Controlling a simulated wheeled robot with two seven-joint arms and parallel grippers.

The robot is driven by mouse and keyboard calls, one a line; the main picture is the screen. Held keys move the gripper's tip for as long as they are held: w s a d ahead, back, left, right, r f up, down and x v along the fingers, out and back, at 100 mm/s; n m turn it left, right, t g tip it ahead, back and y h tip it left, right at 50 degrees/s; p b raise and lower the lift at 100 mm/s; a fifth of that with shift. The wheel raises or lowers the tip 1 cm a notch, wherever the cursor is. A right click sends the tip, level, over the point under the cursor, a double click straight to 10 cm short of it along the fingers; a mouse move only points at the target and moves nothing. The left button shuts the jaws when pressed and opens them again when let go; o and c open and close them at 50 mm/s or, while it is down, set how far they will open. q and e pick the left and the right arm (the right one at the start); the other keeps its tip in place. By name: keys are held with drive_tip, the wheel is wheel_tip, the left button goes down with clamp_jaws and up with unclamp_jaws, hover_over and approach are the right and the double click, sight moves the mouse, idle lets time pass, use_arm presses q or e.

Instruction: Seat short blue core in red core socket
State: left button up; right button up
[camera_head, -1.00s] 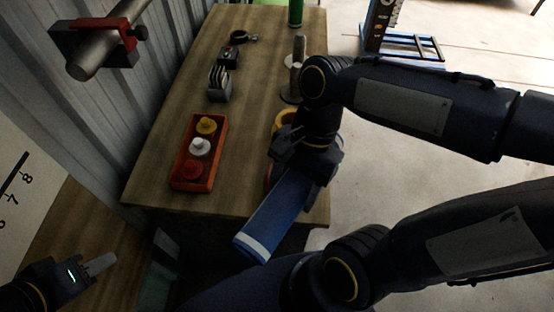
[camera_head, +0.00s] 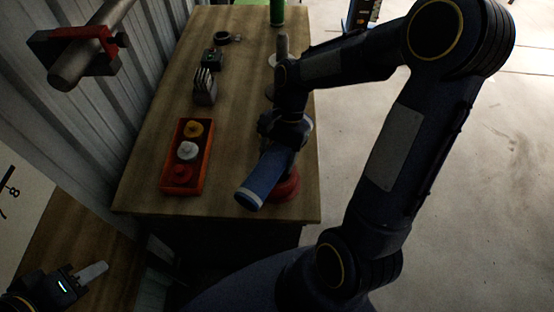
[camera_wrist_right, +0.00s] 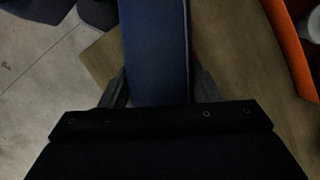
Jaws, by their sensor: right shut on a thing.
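My right gripper (camera_head: 284,138) is shut on the short blue core (camera_head: 264,177), a blue cylinder with a pale band near its near end. The core is held tilted above the table, its near end toward me. In the right wrist view the core (camera_wrist_right: 154,50) sits between the two fingers (camera_wrist_right: 160,90). The red core socket (camera_head: 287,188) stands on the table's near right part, below and right of the core, partly hidden by it. The core appears apart from the socket, though the gap is hard to judge. My left gripper (camera_head: 92,272) is at lower left; its jaw opening is unclear.
An orange tray (camera_head: 163,178) holds yellow, white and red plugs left of the core. A grey slotted block (camera_head: 205,88), a small dark device (camera_head: 212,58) and a green cylinder (camera_head: 277,12) stand farther back. A clamped bar (camera_head: 78,62) juts from the wall at upper left.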

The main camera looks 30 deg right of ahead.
drive_tip(key=shift+f, duration=1)
drive_tip(key=shift+f+b, duration=0.35)
drive_tip(key=shift+f, duration=0.15)
drive_tip(key=o, duration=1.2)
drive_tip(key=shift+o, duration=0.2)
drive_tip(key=shift+r, duration=0.1)
